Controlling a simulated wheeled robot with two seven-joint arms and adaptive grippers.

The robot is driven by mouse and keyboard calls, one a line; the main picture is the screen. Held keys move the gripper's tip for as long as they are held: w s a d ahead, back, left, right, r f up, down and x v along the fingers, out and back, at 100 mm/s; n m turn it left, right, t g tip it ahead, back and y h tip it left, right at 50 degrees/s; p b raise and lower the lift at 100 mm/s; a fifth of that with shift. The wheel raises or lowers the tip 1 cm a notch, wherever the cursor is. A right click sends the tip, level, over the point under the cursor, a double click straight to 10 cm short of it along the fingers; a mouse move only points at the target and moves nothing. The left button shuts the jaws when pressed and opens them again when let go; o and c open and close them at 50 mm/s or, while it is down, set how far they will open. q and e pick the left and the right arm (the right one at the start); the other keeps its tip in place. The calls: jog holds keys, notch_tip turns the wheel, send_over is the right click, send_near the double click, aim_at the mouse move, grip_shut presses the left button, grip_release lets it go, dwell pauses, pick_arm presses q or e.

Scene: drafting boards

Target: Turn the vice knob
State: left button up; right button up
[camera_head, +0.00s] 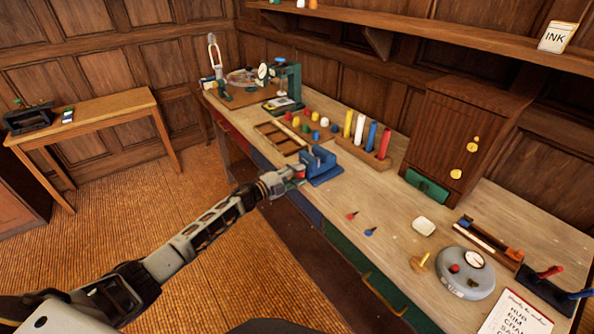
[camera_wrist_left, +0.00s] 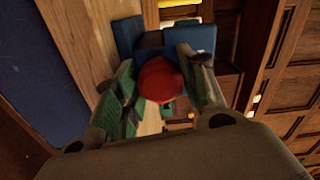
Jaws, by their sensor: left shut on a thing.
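The blue vice (camera_head: 320,165) stands at the front edge of the workbench, in the middle of the head view. Its red knob (camera_head: 299,170) faces the front, towards my left gripper. In the left wrist view the round red knob (camera_wrist_left: 160,79) sits between the two green-padded fingers, with the blue vice body (camera_wrist_left: 198,38) behind it. My left gripper (camera_head: 291,177) is shut on the knob, its fingers on either side of it. The fingers partly hide the knob in the head view. My right gripper is not in view.
A wooden tray (camera_head: 272,141), coloured pegs and upright cylinders (camera_head: 372,136) stand behind the vice. Two small pointed pieces (camera_head: 352,215) lie to its right. A wooden cabinet (camera_head: 455,130) and a round grey device (camera_head: 464,273) are farther right.

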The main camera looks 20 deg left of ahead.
pick_arm(q)
jog(key=shift+f+n+p, duration=0.1)
jog(key=shift+n+p, duration=0.55)
jog(key=shift+n, duration=0.75)
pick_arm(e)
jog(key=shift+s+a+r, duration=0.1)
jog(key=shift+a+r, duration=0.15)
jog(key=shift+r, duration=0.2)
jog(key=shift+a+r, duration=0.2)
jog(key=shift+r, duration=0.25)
pick_arm(q)
jog(key=o, duration=1)
jog(key=shift+o, duration=0.2)
jog(key=shift+s, duration=0.1)
jog(key=shift+f, duration=0.1)
jog(key=shift+s+a, duration=0.5)
jog(key=shift+s, duration=0.05)
jog(key=v, duration=0.6)
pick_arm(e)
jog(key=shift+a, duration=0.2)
pick_arm(q)
jog(key=shift+s, duration=0.2)
